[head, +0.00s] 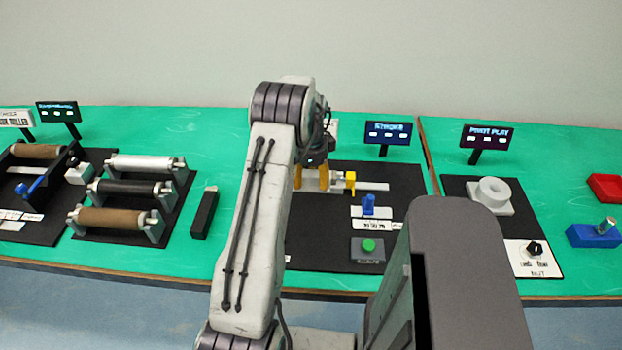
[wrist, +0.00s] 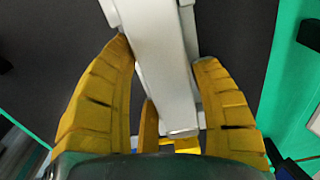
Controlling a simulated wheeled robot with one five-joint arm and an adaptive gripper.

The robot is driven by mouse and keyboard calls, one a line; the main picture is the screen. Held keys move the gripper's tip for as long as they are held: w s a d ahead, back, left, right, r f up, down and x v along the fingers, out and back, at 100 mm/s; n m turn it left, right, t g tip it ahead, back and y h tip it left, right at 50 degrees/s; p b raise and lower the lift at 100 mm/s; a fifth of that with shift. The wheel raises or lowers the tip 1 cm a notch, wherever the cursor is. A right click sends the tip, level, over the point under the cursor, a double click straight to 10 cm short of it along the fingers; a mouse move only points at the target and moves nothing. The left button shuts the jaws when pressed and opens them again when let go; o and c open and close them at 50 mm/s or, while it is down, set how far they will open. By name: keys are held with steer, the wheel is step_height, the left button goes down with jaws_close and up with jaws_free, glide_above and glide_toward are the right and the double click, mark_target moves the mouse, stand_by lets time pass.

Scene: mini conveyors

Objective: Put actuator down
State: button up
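The actuator (head: 312,185), a pale grey-white body with a bar, lies across the black mat of the station whose sign reads STROKE. My gripper (head: 310,176) reaches down over it with two yellow fingers. In the wrist view the fingers (wrist: 166,55) stand on both sides of the pale bar (wrist: 158,45), their tips close against its sides, so it looks gripped. A yellow piece (head: 350,182) stands beside the actuator at its right. My arm hides part of the station's left side, and whether the actuator is raised off its seat cannot be told.
On the STROKE mat stand a blue part (head: 369,205) and a green button on a grey box (head: 369,248). A black block (head: 205,213) and rollers (head: 130,188) are to the left. The PIVOT PLAY station has a white ring part (head: 493,192). Green table shows between stations.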

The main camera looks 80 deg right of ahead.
mark_target(311, 175)
steer(key=shift+o, duration=1.3)
steer(key=shift+r, duration=0.1)
step_height(311, 175, up, 12)
